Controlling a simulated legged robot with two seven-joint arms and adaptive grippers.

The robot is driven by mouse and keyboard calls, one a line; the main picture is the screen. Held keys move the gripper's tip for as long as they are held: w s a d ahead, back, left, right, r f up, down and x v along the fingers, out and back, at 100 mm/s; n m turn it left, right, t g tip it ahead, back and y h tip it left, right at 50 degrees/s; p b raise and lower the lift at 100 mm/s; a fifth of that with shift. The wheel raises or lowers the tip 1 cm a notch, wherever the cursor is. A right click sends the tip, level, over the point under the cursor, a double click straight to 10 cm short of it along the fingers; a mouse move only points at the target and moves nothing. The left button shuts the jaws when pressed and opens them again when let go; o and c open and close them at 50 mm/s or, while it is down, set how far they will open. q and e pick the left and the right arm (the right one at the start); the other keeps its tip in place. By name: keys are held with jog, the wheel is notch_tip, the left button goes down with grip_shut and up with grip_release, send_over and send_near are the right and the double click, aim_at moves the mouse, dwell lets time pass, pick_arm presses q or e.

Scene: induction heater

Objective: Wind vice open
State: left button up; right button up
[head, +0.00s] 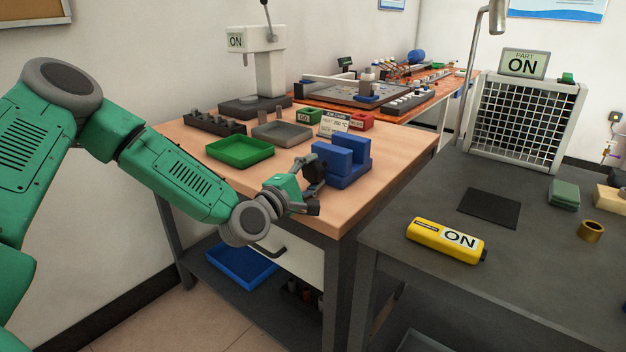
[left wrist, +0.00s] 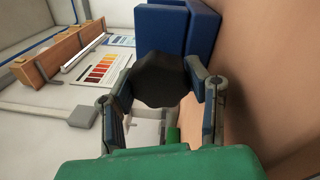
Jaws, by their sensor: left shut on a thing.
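The blue vice (head: 343,160) stands at the front right corner of the wooden bench, with a gap between its two upright jaws. My left gripper (head: 309,188) is at the left side of the vice, low against its end. In the left wrist view a dark, rounded vice handle (left wrist: 160,82) sits between the two fingers of my left gripper (left wrist: 163,95), which is shut on it. The blue vice body (left wrist: 198,38) rises just behind the handle. My right gripper is in neither view.
A green tray (head: 240,161) and a grey tray (head: 282,140) lie on the wooden bench (head: 394,150) behind my left arm. A white press (head: 270,73) stands further back.

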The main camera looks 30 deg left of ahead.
pick_arm(q)
jog(key=n+b, duration=0.1)
jog(key=n, duration=0.1)
jog(key=n+b, duration=0.2)
jog(key=shift+a+f+n+y, duration=0.2)
jog(key=shift+n+y, duration=0.1)
jog(key=shift+n, duration=0.1)
jog(key=shift+d+n+g+b, duration=0.1)
jog(key=shift+n+g+b, duration=0.2)
jog(key=shift+n+b, duration=0.95)
jog(key=shift+n, duration=0.35)
jog(key=o, duration=1.1)
jog(key=shift+o, duration=0.4)
jog(key=shift+f, duration=0.1)
